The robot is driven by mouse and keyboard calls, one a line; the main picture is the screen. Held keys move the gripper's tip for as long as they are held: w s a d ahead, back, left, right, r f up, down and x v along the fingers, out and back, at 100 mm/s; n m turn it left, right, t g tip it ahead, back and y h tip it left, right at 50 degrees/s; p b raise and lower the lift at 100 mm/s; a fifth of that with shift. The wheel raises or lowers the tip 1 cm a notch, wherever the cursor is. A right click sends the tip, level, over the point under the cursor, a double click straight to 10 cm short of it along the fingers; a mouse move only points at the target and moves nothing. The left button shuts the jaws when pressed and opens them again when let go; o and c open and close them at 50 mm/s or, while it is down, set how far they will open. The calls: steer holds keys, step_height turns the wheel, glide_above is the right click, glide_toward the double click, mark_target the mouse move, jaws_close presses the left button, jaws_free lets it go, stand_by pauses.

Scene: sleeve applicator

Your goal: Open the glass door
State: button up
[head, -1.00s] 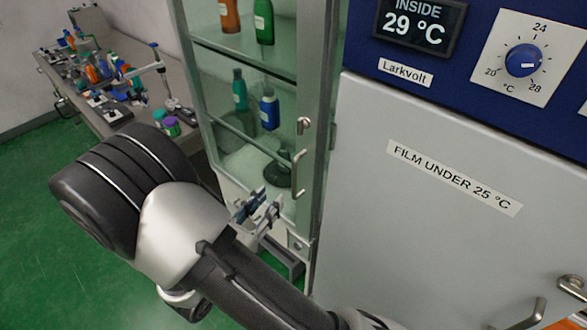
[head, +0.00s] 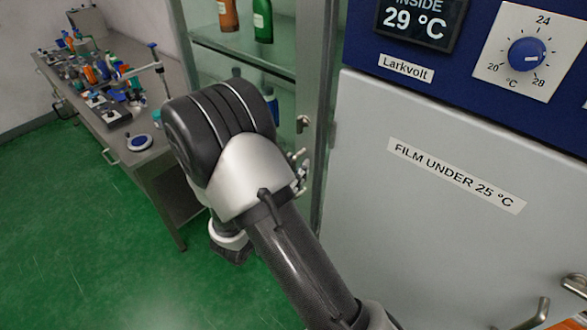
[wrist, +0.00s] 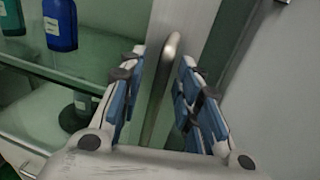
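The glass door (head: 314,55) of the cabinet stands at the middle top of the head view and looks shut, with its metal frame along the right side. Its bar handle (wrist: 166,78) shows in the wrist view as an upright metal bar on that frame. My gripper (wrist: 163,64) is open, with one blue-padded finger on each side of the handle. I see no clear contact between the fingers and the bar. In the head view my gripper (head: 301,172) is at the door frame, mostly behind my wrist. My arm hides the lower door there.
Bottles stand inside on the glass shelves, including a blue one (wrist: 60,26). A small keyhole fitting (head: 303,123) sits above the handle. A grey appliance (head: 420,230) with a blue panel adjoins on the right. A cluttered bench (head: 150,155) stands left; green floor before it is clear.

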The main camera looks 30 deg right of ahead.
steer(key=shift+c, duration=0.3)
jaws_close()
stand_by(0.4)
